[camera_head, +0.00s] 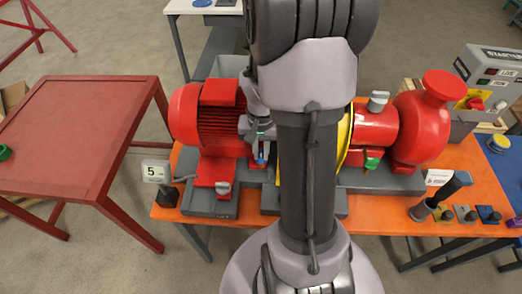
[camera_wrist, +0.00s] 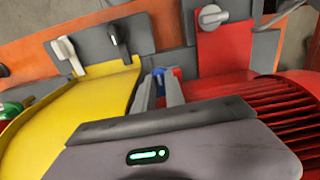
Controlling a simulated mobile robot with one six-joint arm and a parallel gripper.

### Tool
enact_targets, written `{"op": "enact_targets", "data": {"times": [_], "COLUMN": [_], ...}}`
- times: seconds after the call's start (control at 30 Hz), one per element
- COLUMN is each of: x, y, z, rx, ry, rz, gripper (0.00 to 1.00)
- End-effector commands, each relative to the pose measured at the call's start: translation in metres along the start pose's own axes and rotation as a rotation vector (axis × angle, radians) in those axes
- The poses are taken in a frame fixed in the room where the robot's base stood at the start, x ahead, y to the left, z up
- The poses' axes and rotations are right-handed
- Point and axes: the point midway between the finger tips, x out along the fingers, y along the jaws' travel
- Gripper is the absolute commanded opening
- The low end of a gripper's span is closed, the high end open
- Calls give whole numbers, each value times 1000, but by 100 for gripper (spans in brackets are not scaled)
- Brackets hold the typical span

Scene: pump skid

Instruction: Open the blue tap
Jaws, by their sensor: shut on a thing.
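The blue tap shows as a small patch of blue (camera_wrist: 159,72) at the fingertips in the wrist view. In the head view a sliver of it (camera_head: 261,156) shows low between the red motor and the yellow guard. My gripper (camera_head: 262,150) reaches down there, and its two fingers (camera_wrist: 160,88) are shut on the blue tap. The fingers hide most of the tap and its body. A small red part (camera_wrist: 177,74) lies right beside the right finger in the wrist view.
The finned red motor (camera_head: 212,118) is close on one side, the yellow guard (camera_wrist: 85,110) on the other. A grey knob (camera_wrist: 212,17), white lever (camera_wrist: 65,55) and black lever (camera_wrist: 115,35) stand nearby.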

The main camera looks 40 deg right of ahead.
Motion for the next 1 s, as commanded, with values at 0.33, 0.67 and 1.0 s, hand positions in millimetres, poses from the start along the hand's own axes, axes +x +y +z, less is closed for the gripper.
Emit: {"op": "enact_targets", "data": {"times": [0.33, 0.67, 1.0], "x": [0, -1, -78], "y": [0, 0, 0], "z": [0, 0, -2], "rx": [-2, -1, -1], "ry": [2, 1, 7], "rz": [0, 0, -1], "gripper": [30, 36, 36]}}
